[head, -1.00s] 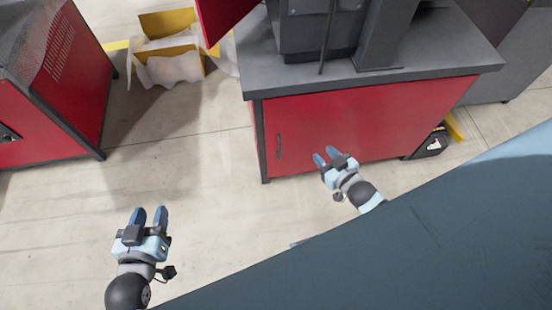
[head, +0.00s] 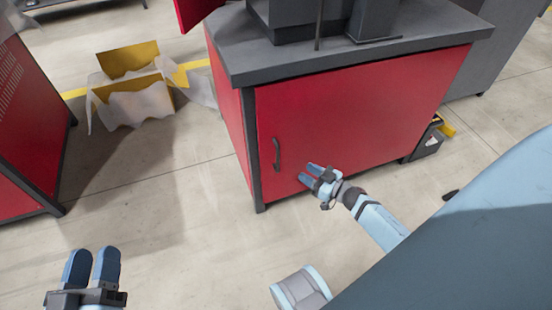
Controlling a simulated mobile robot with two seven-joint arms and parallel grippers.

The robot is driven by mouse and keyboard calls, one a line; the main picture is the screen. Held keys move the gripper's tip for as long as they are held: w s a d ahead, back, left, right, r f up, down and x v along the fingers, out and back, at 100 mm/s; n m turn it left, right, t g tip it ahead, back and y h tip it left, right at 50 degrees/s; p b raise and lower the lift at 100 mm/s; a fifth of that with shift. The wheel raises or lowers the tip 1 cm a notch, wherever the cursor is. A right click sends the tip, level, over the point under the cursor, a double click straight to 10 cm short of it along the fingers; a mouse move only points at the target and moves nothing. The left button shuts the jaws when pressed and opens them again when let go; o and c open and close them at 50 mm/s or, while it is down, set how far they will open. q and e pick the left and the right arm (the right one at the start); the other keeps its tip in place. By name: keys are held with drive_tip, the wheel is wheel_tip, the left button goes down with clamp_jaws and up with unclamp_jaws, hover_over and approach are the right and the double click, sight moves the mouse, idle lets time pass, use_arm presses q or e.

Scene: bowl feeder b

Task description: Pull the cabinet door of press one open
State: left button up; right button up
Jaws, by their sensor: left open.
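The red cabinet door (head: 360,115) is in the middle of the head view, under a grey worktop, and it looks closed. Its dark vertical bar handle (head: 277,155) is near the door's left edge. My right gripper (head: 307,174) is in front of the door, to the right of the handle and slightly lower. Its two blue fingers point left and up, look apart, and hold nothing; they do not appear to touch the handle. My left gripper (head: 92,266) is open and empty at the lower left, over the floor, well away from the cabinet.
A dark machine base stands on the grey worktop (head: 235,65). A red cabinet (head: 30,130) stands at the left. A yellow box (head: 130,100) with pale wrapping is on the floor behind. A black case (head: 428,143) is right of the cabinet. Floor left of the door is clear.

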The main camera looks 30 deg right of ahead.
drive_tip(key=b, duration=0.3)
hover_over(278, 170)
drive_tip(key=shift+w+d+b, duration=0.15)
drive_tip(key=shift+w+b, duration=0.15)
drive_tip(key=shift+w, duration=0.05)
use_arm(q)
drive_tip(key=f+g, duration=0.1)
drive_tip(key=f, duration=0.1)
drive_tip(key=f+g, duration=0.1)
drive_tip(key=f, duration=0.2)
drive_tip(key=shift+d+f+m, duration=0.2)
drive_tip(key=shift+f+m, duration=0.1)
drive_tip(key=shift+f, duration=0.05)
use_arm(e)
drive_tip(key=shift+s, duration=0.1)
clamp_jaws()
